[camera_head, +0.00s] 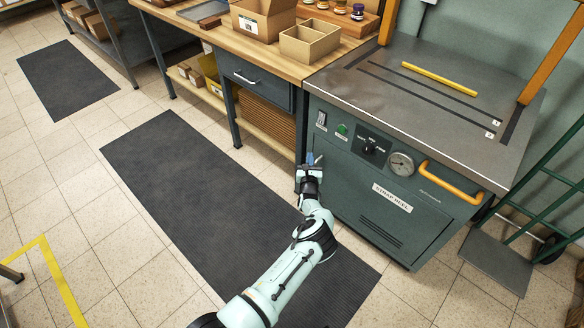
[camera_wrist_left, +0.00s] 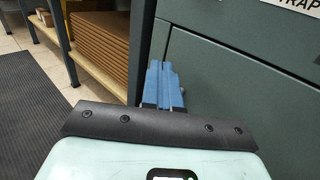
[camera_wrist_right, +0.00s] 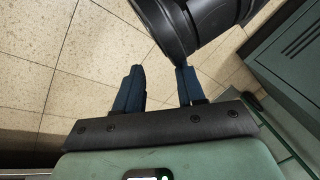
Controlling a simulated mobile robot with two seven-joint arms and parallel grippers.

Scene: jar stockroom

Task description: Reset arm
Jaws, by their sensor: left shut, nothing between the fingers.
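My left arm reaches in from the bottom of the head view. Its gripper (camera_head: 312,160) is in front of the left edge of the green strapping machine (camera_head: 390,215). In the left wrist view the blue fingers of the left gripper (camera_wrist_left: 161,68) are together with nothing between them, in front of the machine's panel. My right gripper does not show in the head view. In the right wrist view its two blue fingers (camera_wrist_right: 158,82) stand apart with a gap between them, empty, over the tiled floor. A black rounded arm part, likely mine, shows just beyond them.
A wooden workbench (camera_head: 190,28) with open cardboard boxes (camera_head: 310,42) stands left of the machine. Flattened cardboard (camera_head: 268,116) is stacked below it. An orange handle (camera_head: 450,182) sticks out of the machine front. A green hand truck (camera_head: 545,190) stands at right. Dark mats (camera_head: 200,190) lie on open floor.

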